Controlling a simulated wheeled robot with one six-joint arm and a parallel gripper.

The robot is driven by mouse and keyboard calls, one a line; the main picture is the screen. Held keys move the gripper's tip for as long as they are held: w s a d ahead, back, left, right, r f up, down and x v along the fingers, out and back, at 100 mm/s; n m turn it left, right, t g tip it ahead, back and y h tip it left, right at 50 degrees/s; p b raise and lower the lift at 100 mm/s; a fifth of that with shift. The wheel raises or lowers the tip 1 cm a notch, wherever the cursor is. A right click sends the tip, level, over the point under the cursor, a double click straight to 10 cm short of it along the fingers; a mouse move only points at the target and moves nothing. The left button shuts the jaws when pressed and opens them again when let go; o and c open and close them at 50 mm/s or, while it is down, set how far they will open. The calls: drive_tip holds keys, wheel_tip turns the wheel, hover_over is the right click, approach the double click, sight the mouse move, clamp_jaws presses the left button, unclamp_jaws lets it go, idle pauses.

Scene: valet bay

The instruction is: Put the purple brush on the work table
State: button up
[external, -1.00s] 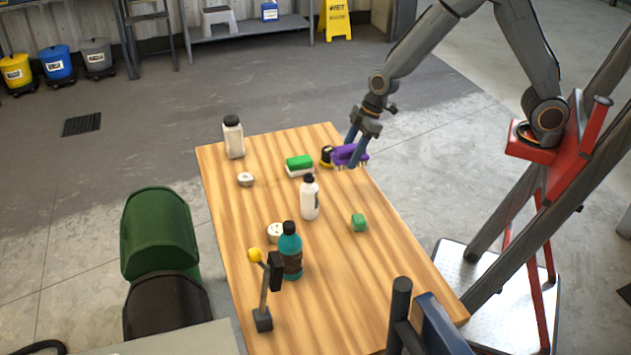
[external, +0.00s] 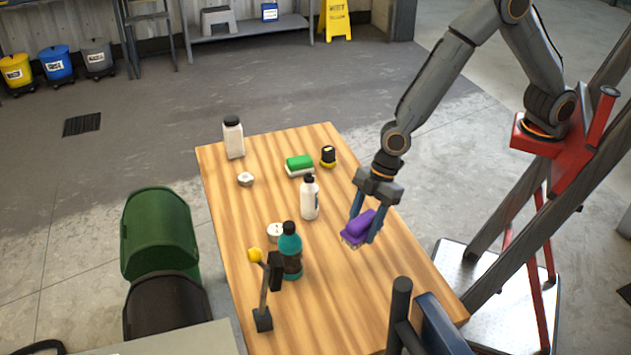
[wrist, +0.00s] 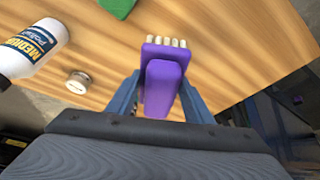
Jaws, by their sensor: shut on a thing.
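The purple brush (external: 359,227) is held between the two blue fingers of my gripper (external: 362,230), over the right part of the wooden work table (external: 330,290). In the wrist view, the brush (wrist: 163,88) sits between the fingers of my gripper (wrist: 158,98), its pale bristles showing at the far end. The wood shows beneath it. I cannot tell for sure whether the brush touches the table top. The small green block seen earlier on the table near this spot is hidden in the external view.
A white bottle (external: 310,199), a teal bottle (external: 290,252), a green sponge (external: 299,163), a black-and-yellow item (external: 328,157), a white-bodied bottle (external: 233,138) and a lever with a yellow knob (external: 264,295) stand on the table. The table's front right is clear.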

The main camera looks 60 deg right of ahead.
sight(373, 210)
drive_tip(key=shift+f+b, duration=0.8)
drive_tip(key=shift+f, duration=2.6)
drive_tip(key=shift+f, duration=0.15)
drive_tip(key=o, duration=1.1)
drive_tip(key=shift+r, duration=0.2)
drive_tip(key=v, duration=1.2)
drive_tip(key=shift+d+f, duration=0.1)
drive_tip(key=shift+d, duration=0.05)
